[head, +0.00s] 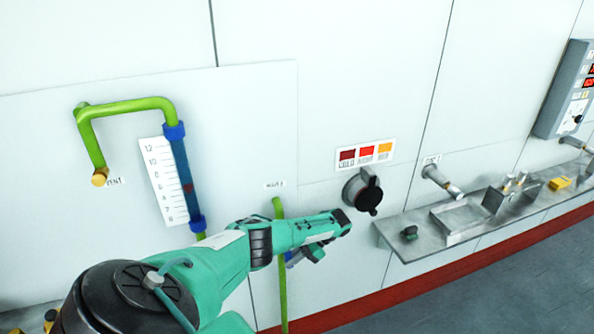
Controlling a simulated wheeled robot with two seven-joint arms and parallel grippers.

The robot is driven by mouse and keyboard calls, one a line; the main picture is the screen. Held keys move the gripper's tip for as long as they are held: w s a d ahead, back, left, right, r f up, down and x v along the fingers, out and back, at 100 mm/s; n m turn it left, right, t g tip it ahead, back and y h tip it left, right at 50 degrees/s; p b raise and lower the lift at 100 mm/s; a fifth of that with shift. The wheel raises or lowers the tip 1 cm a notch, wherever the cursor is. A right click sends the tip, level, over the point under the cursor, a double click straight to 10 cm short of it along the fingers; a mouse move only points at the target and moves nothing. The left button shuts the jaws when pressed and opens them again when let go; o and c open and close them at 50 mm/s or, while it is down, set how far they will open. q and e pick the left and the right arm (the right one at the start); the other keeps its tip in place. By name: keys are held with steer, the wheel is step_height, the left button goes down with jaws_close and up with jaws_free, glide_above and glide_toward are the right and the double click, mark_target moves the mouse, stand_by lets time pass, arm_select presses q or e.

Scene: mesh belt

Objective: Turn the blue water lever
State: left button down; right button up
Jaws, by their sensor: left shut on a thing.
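A small blue part (291,258), which looks like the water lever, shows beside the thin green pipe (278,206). A small wall label (275,184) sits just above this pipe. Most of the lever is hidden behind my left arm and gripper. My left gripper (303,256) is at the end of the teal arm, in front of the pipe, and is shut with its fingers at the blue part. The lever's exact angle cannot be made out. My right gripper is out of view.
A sight tube (182,176) with a scale (162,180) and bent green pipe (125,106) is at the left. A black knob (367,194) sits under coloured indicators (366,153). A metal shelf (410,254) with fittings juts out at the right.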

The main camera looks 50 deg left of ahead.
arm_select(q)
steer(key=shift+s, duration=0.15)
steer(key=shift+s+a+g, duration=0.1)
steer(key=shift+g, duration=0.4)
steer(key=shift+f, duration=0.1)
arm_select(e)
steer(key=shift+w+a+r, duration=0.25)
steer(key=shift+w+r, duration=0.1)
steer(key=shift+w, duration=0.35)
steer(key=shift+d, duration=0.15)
arm_select(q)
steer(key=c, duration=1.5)
jaws_free()
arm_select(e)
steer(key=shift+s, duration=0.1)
arm_select(q)
steer(key=shift+p, duration=0.3)
